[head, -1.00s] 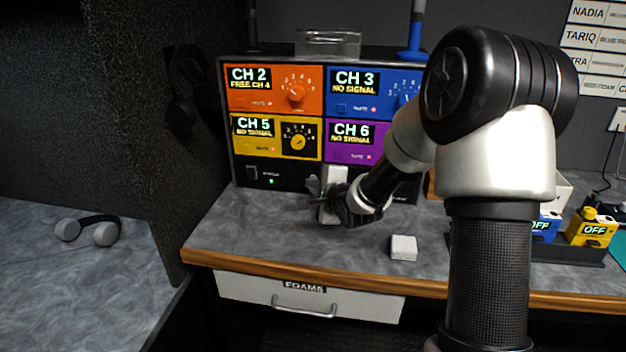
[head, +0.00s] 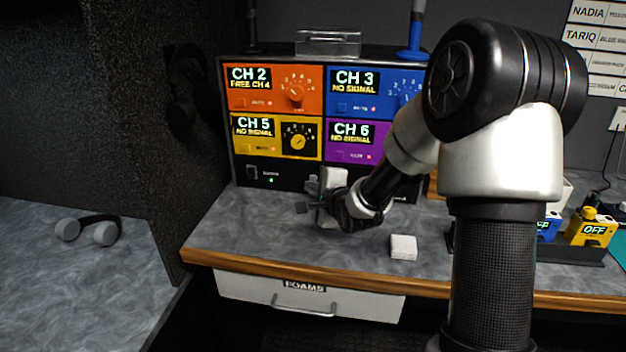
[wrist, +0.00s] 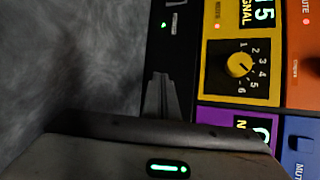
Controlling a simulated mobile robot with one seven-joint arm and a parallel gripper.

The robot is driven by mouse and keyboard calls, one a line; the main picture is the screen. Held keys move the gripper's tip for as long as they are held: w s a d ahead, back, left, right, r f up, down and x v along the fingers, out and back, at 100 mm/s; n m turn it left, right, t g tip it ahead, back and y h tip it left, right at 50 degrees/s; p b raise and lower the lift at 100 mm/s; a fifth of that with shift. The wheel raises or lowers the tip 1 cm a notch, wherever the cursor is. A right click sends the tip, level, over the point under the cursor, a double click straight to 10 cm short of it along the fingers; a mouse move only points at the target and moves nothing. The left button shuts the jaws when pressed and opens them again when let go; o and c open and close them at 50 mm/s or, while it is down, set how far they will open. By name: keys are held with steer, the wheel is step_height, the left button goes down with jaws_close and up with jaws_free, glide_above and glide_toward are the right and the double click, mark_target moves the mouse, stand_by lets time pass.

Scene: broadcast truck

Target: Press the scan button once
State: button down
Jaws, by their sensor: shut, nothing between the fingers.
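The black receiver rack (head: 300,181) has a bottom strip with a small dark square button or switch (head: 252,172) at its left, beside a green light. Its label is too small to read, so I cannot tell if this is the scan button. The strip also shows in the wrist view (wrist: 180,65), with its green light near the top. My gripper (head: 302,208) is shut and empty, in front of the strip's lower middle and pointing left, right of the square button. In the wrist view its closed fingertips (wrist: 160,78) appear apart from that light. My wrist hides the strip's right part.
Above the strip are the orange CH 2, blue CH 3, yellow CH 5 and purple CH 6 modules (head: 350,155). A white block (head: 403,247) lies on the counter (head: 250,225). Blue and yellow boxes (head: 592,231) stand at right. The counter's left front is clear.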

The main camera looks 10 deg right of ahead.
steer(key=shift+s+a, duration=0.3)
steer(key=shift+s, duration=0.5)
steer(key=shift+s+a, duration=0.25)
steer(key=shift+s, duration=0.5)
steer(key=shift+s+a, duration=0.3)
steer(key=shift+s, duration=0.5)
